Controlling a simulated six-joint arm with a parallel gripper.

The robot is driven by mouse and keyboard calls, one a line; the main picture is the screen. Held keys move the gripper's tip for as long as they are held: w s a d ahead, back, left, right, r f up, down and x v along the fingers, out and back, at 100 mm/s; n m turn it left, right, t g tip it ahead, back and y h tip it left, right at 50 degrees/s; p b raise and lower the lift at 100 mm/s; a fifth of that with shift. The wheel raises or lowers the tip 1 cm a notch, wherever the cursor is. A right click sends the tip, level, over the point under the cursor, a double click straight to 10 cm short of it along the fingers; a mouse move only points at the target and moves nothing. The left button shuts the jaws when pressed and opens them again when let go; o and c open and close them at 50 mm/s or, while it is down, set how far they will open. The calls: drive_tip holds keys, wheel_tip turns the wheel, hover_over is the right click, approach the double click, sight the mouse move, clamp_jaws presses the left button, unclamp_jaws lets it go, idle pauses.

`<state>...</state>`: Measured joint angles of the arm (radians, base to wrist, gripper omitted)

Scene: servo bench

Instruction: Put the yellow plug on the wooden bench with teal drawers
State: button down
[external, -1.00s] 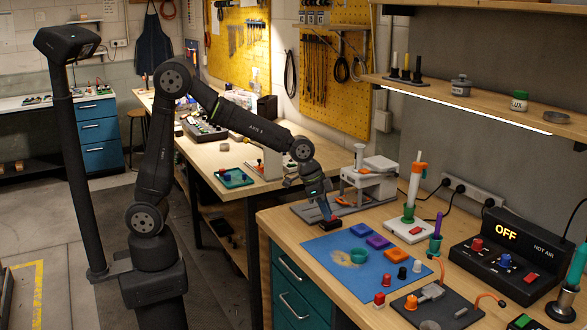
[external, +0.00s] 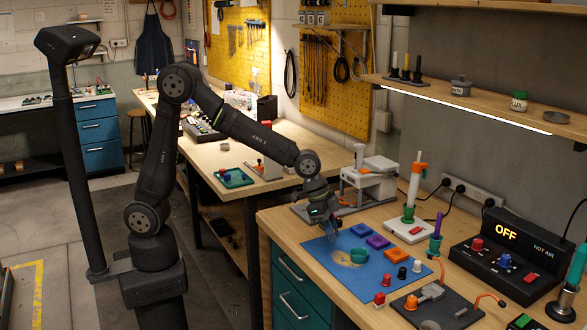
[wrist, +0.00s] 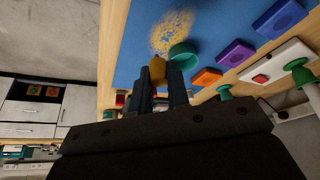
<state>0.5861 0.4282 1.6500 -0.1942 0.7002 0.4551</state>
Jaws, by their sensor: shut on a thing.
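My gripper (external: 333,236) is over the left part of the blue mat on the wooden bench with teal drawers (external: 283,228). In the wrist view my gripper (wrist: 162,85) is shut on the yellow plug (wrist: 158,70), whose rounded top shows between the fingers. The plug is not distinct in the external view, where the gripper hides it. I cannot tell whether the plug touches the mat. A teal ring (wrist: 183,52) is just right of the plug in the wrist view.
The blue mat (external: 345,279) has a worn tan patch. A purple square (external: 378,241), an orange square (external: 400,256) and small red, black and white knobs sit on or near it. A white press (external: 368,180) stands behind. The bench's front left strip is clear.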

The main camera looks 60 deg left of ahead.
sight(341, 255)
drive_tip(key=w, duration=0.1)
drive_tip(key=w+a+f, duration=0.1)
drive_tip(key=w+f, duration=0.1)
drive_tip(key=shift+w+a+f, duration=0.25)
drive_tip(key=shift+a, duration=0.15)
drive_tip(key=shift+f, duration=1.9)
drive_tip(key=shift+f, duration=0.2)
drive_tip(key=c, duration=1.4)
unclamp_jaws()
drive_tip(key=shift+r, duration=0.1)
drive_tip(key=v, duration=1.1)
drive_tip(key=shift+s+r, duration=0.1)
drive_tip(key=shift+r, duration=0.05)
drive_tip(key=shift+o, duration=0.6)
drive_tip(key=shift+s+a+r, duration=0.1)
drive_tip(key=shift+s+r, duration=0.05)
drive_tip(key=shift+r, duration=0.25)
